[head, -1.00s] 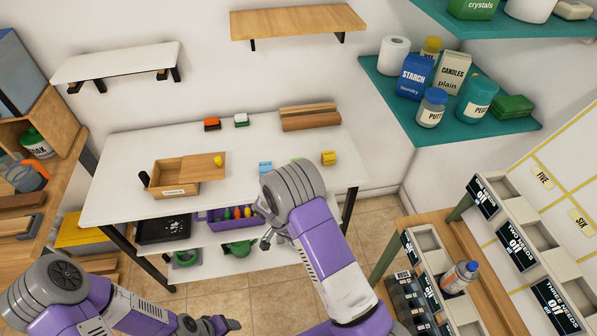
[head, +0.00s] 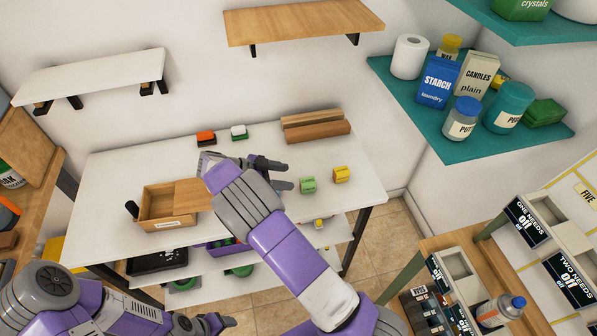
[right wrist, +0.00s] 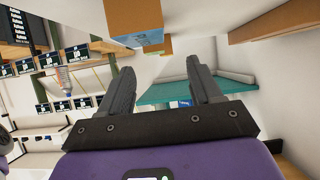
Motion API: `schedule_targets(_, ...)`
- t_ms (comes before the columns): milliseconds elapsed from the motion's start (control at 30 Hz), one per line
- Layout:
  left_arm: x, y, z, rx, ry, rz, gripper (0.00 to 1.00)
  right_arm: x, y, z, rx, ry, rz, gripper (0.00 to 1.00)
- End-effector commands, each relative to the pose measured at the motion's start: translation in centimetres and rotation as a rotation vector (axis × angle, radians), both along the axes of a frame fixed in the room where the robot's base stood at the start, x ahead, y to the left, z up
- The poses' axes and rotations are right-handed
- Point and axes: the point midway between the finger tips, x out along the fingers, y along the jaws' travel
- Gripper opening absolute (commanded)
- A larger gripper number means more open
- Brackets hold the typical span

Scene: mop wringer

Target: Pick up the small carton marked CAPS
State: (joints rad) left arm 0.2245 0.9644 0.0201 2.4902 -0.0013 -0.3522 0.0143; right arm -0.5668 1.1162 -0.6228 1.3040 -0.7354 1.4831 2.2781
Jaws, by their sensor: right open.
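No word CAPS is legible in either view, so I cannot tell which carton bears it. In the head view a green block-like item (head: 308,185) and a yellow one (head: 341,174) sit on the right part of the white table (head: 345,205). My right gripper (head: 288,176) is open above the table, left of the green item, and hides some of the tabletop. In the right wrist view its two fingers (right wrist: 159,66) are spread apart. A brown box-like thing with a blue patch (right wrist: 132,20) shows beyond them. My left gripper (head: 212,323) is low at the bottom edge, its jaws unclear.
An open wooden box (head: 165,223) with a dark knob stands on the table's left. Red (head: 206,138) and white (head: 239,132) items and brown rolls or planks (head: 316,129) lie at the back. A teal shelf (head: 425,110) holds several containers at the right.

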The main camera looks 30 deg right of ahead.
Motion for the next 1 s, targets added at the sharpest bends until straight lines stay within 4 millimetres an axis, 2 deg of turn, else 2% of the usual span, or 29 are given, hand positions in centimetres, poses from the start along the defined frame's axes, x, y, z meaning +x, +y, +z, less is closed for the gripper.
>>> schedule_targets(600,0.0,0.0,-1.4,0.000,0.001,0.001,0.61,-2.1,-5.7,-4.0,0.003,0.002,-0.001,0.64)
schedule_targets(867,0.0,0.0,-1.3,0.000,0.001,0.000,0.61,-2.2,-6.0,-4.1,0.001,0.002,0.000,0.64)
schedule_targets(1000,0.0,0.0,-1.3,0.000,0.001,0.001,0.61,-2.2,-6.0,-4.1,0.001,0.002,0.000,0.46)
